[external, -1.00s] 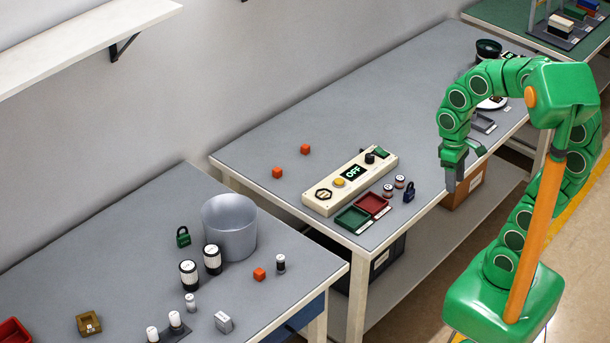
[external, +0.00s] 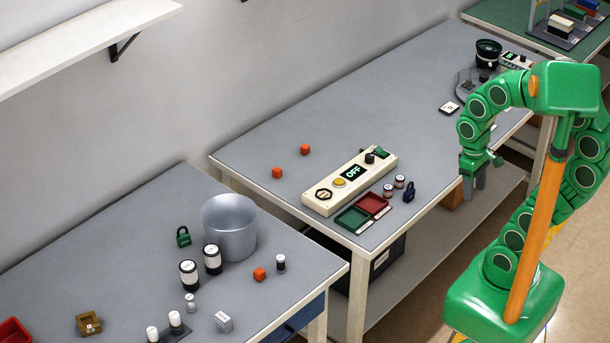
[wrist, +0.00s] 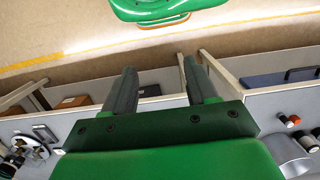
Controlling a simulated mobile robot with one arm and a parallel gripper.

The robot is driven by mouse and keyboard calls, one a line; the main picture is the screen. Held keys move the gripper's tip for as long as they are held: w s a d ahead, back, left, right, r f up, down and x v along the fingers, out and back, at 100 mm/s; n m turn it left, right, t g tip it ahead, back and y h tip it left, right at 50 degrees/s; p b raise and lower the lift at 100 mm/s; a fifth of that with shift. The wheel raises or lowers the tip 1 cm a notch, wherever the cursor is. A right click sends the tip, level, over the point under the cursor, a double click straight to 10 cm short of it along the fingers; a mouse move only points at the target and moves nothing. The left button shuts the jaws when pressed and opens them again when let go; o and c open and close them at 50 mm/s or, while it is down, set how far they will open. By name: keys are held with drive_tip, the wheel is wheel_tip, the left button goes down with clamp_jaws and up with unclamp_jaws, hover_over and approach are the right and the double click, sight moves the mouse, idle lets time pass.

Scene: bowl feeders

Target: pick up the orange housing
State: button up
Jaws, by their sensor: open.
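Small orange cube-shaped pieces, which may be the housings, show in the external view. Two lie on the middle table, a rear one (external: 305,149) and a nearer one (external: 277,172), left of the control box. Another orange piece (external: 259,274) lies on the near-left table, between the grey bucket and a black-and-white cylinder; I cannot tell which is meant. My gripper (external: 473,187) hangs in the air past the middle table's right edge, far from all of them. In the wrist view my gripper (wrist: 155,88) is open, with nothing between its fingers.
The control box (external: 350,180) reads OFF, with green and red trays (external: 353,218) and a blue padlock (external: 409,191) nearby. The grey bucket (external: 230,228) stands on the near-left table. A dark bowl feeder (external: 488,50) is at the back. Floor lies below my gripper.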

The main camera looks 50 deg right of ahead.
drive_tip(key=w+r, duration=0.3)
drive_tip(key=w, duration=0.7)
drive_tip(key=w+r, duration=0.2)
drive_tip(key=w, duration=0.9)
drive_tip(key=t, duration=0.2)
hover_over(279, 171)
wheel_tip(279, 171, down, 22)
drive_tip(key=shift+d+f, duration=0.1)
drive_tip(key=shift+d, duration=0.05)
drive_tip(key=shift+w+f, duration=0.2)
drive_tip(key=shift+f, duration=0.55)
drive_tip(key=shift+s+f, duration=0.15)
drive_tip(key=shift+f, duration=3.7)
